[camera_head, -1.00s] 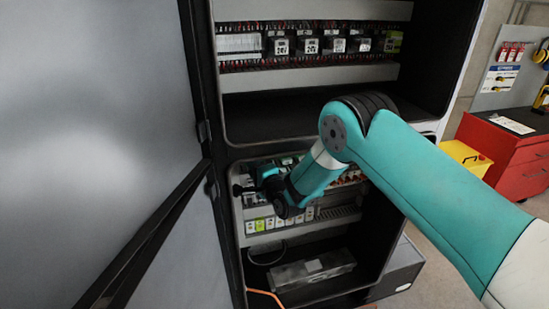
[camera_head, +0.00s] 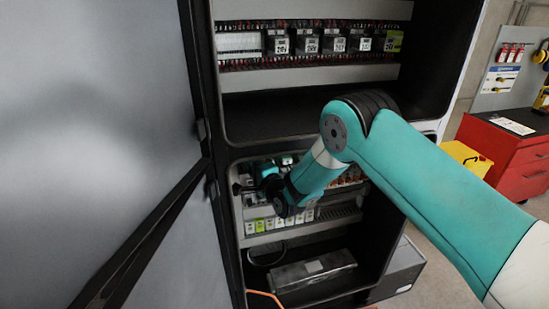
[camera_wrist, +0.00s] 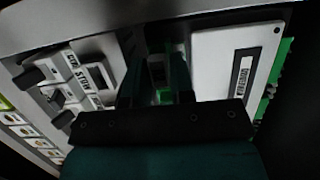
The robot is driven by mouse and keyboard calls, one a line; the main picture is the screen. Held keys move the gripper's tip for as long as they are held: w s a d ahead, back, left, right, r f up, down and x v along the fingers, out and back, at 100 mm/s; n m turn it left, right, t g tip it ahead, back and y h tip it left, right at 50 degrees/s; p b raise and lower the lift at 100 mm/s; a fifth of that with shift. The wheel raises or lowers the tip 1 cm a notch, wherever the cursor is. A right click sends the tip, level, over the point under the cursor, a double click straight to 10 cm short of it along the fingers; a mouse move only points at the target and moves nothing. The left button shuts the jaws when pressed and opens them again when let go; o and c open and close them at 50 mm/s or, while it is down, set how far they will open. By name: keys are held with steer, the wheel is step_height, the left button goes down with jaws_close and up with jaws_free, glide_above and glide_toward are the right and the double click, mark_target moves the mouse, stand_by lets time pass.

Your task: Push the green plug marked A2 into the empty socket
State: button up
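My gripper (camera_wrist: 158,80) reaches into the upper part of the lower cabinet bay. In the wrist view its two dark fingers point away from the camera, with a narrow gap between them. The empty socket cannot be made out in the dark between the fingers. In the head view my wrist covers the gripper's work area.
A white labelled module (camera_wrist: 226,62) with a green terminal strip (camera_wrist: 276,78) lies right of the fingers. A module with dark knobs (camera_wrist: 62,92) lies left. The cabinet door (camera_head: 100,130) stands open at left. A row of breakers (camera_head: 262,225) sits below my wrist.

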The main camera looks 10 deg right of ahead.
steer(key=o, duration=0.3)
steer(key=shift+o, duration=0.2)
steer(key=shift+s, duration=0.1)
steer(key=b+v, duration=1.6)
steer(key=b, duration=0.2)
steer(key=s+a+r+n+g+y, duration=0.2)
steer(key=s+n+g, duration=0.3)
steer(key=s+n, duration=0.15)
steer(key=s+a+r+n+g+y, duration=0.1)
steer(key=s+a+n+g+y, duration=0.15)
steer(key=s+n+g, duration=0.35)
steer(key=s+d+n+g+h, duration=0.2)
steer(key=s+d+n+h, duration=0.1)
steer(key=s, duration=0.6)
steer(key=s+d+f+n+g+h, duration=0.1)
steer(key=s+d+n+g+h, duration=0.2)
steer(key=s+d, duration=0.4)
steer(key=shift+s+f+n+h, duration=0.15)
steer(key=shift+s+n+h, duration=0.5)
steer(key=shift+s+h, duration=0.35)
